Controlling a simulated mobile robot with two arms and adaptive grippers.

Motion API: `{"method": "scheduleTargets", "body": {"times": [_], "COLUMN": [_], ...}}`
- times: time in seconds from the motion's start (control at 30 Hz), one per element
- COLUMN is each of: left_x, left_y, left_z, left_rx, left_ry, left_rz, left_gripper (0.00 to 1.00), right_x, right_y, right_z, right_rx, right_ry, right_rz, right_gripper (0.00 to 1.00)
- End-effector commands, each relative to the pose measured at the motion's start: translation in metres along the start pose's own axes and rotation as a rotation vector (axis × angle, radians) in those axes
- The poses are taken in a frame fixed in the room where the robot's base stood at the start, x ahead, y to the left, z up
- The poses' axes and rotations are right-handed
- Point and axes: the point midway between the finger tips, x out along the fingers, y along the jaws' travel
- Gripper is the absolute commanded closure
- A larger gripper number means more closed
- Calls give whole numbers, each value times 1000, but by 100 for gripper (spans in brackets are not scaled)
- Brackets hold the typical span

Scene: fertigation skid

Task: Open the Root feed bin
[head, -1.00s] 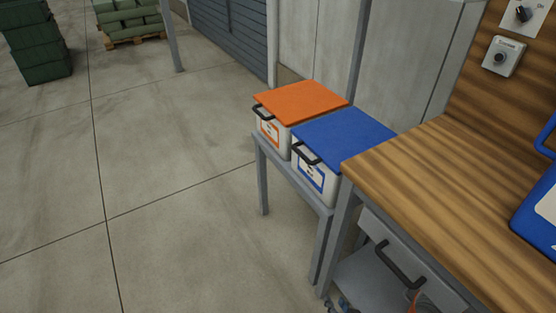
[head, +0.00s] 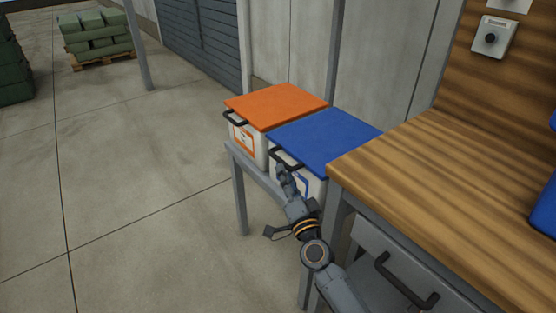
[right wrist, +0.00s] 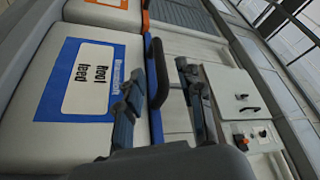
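The Root feed bin (head: 312,188) is a white box with a blue lid (head: 325,138) and a black front handle (head: 286,158). The lid lies flat and closed. In the right wrist view its blue-bordered label (right wrist: 88,80) reads "Root feed". My right gripper (head: 283,174) is at the handle, covering part of the bin's front. In the right wrist view the fingers of the right gripper (right wrist: 160,88) are apart, with the handle (right wrist: 158,72) showing between them; I cannot tell whether they touch it. My left gripper is not in view.
A white bin with an orange lid (head: 276,105) stands close beside the blue one on a grey stand (head: 238,190). A wooden workbench (head: 440,160) with a drawer handle (head: 405,281) is close on the right. Open floor (head: 130,210) lies to the left.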

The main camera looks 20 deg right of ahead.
Motion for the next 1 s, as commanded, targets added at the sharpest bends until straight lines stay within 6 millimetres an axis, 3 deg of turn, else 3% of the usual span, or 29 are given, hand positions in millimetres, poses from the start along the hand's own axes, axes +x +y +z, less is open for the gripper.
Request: {"method": "scheduleTargets", "body": {"times": [0.1, 0.3, 0.77, 0.93, 1.0], "left_x": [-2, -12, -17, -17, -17], "left_y": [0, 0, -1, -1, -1], "left_z": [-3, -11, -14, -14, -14], "left_rx": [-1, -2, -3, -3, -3], "left_ry": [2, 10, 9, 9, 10], "left_rz": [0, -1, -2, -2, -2], "left_gripper": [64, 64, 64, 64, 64], "right_x": [26, 54, 65, 65, 65], "right_y": [0, 1, 0, 1, 1], "right_z": [0, 0, 0, 0, 0], "right_rx": [0, 0, -1, -1, -1], "right_ry": [2, 0, -1, 0, 0], "right_rz": [-1, 0, 1, 1, 1], "right_gripper": [63, 63, 63, 97, 100]}}
